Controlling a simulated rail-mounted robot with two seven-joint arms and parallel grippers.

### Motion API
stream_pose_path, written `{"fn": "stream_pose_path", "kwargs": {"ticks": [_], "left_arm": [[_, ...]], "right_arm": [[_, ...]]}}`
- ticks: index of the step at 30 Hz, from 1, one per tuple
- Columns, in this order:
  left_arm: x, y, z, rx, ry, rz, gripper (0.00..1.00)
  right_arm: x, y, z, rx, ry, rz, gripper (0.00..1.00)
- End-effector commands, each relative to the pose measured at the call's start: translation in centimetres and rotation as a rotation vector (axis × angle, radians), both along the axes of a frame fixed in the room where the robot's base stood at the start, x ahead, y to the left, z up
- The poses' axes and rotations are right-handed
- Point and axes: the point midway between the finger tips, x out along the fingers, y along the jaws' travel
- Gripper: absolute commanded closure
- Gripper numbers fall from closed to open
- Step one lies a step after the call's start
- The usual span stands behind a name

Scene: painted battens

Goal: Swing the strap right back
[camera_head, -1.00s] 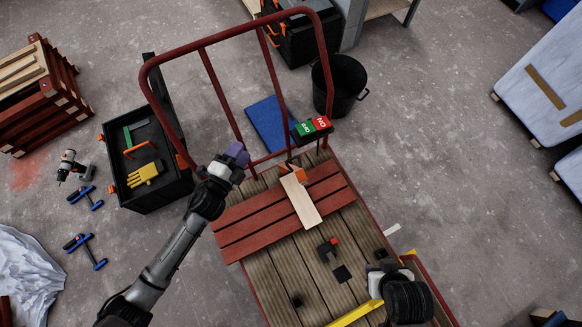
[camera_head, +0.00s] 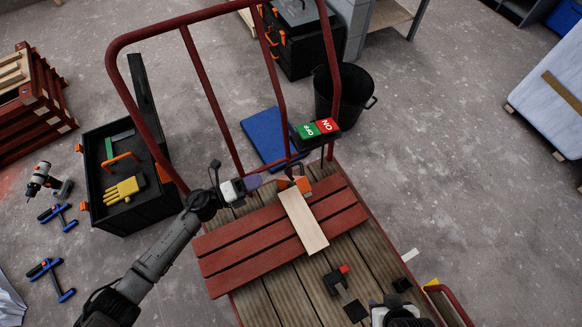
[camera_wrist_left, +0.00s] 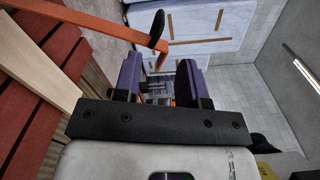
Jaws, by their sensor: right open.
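An orange strap (camera_wrist_left: 100,28) crosses the upper left of the left wrist view and bends down by a dark end piece (camera_wrist_left: 157,28). In the head view, small orange parts (camera_head: 303,185) show at the far end of a pale batten (camera_head: 304,222), probably the same strap. My left gripper (camera_head: 254,183) is just left of these orange parts; in the left wrist view its purple fingers (camera_wrist_left: 159,82) stand apart. A small metallic part and some orange show between or behind them; contact cannot be told. My right gripper (camera_head: 392,308) is at the bottom edge, fingertips hidden.
Red slats (camera_head: 232,253) lie on the wooden cart deck, under the pale batten. A red tube handle (camera_head: 200,80) rises at the cart's far end, with a green and red ON/OFF switch box (camera_head: 317,130) near it. A black clamp-like tool (camera_head: 336,280) is on the deck.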

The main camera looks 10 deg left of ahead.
Motion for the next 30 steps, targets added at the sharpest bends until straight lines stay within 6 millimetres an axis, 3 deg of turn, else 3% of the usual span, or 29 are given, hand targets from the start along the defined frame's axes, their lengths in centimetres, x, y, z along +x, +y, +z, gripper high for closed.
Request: {"fn": "stream_pose_path", "kwargs": {"ticks": [15, 21, 30], "left_arm": [[5.1, -7.6, -0.1, -0.003, -0.002, 0.002, 0.62], [6.2, -9.2, -0.1, -0.002, -0.001, 0.001, 0.62], [6.6, -9.8, 0.0, -0.002, 0.000, 0.003, 0.62]], "right_arm": [[0.0, 0.1, -2.8, 0.003, -0.001, -0.001, 0.57], [0.0, -0.1, -3.4, -0.004, -0.001, 0.003, 0.57], [0.0, -0.2, -3.6, -0.008, 0.000, 0.006, 0.57]]}}
